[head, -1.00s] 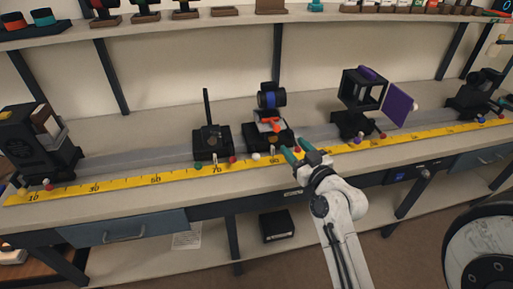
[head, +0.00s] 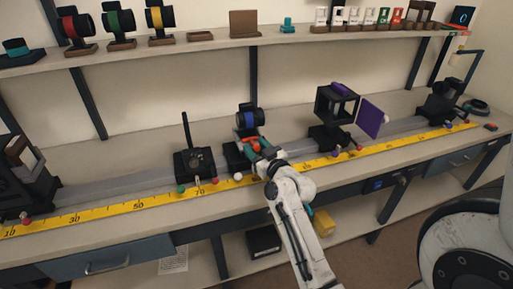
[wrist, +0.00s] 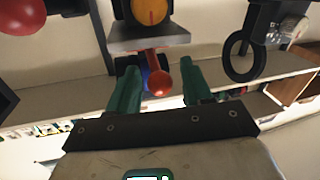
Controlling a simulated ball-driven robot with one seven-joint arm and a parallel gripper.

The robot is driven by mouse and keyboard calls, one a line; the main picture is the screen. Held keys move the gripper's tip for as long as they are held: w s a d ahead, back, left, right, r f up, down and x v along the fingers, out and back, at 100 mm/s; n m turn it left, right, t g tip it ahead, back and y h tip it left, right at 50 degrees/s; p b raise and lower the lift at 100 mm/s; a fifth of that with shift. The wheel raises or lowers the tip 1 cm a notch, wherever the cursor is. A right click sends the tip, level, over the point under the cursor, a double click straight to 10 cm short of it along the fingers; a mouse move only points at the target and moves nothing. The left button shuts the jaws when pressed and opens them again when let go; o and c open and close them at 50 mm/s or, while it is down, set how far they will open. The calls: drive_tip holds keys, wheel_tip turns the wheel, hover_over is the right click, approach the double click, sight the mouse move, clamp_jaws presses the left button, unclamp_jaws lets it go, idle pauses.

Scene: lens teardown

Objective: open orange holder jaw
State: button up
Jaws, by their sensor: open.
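The holder (head: 236,158) stands on the bench rail with an orange jaw part (head: 251,143) below a black lens with a blue band (head: 249,118). My gripper (head: 262,151) is at the front right of this holder, overlapping its orange part in the head view. In the wrist view my gripper (wrist: 160,72) is open, its two green fingers pointing at the holder. An orange-red lever with a round knob (wrist: 160,82) shows between the fingers, with a gap to each side. Whether any finger touches it I cannot tell. A grey plate (wrist: 148,38) lies above the lever.
A black post holder (head: 195,163) stands left of the orange holder. A black frame with a purple panel (head: 370,118) stands to the right. A yellow ruler (head: 130,206) runs along the bench front. A shelf (head: 215,41) with lenses is behind.

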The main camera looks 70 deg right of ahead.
drive_tip(key=shift+c, duration=0.5)
clamp_jaws()
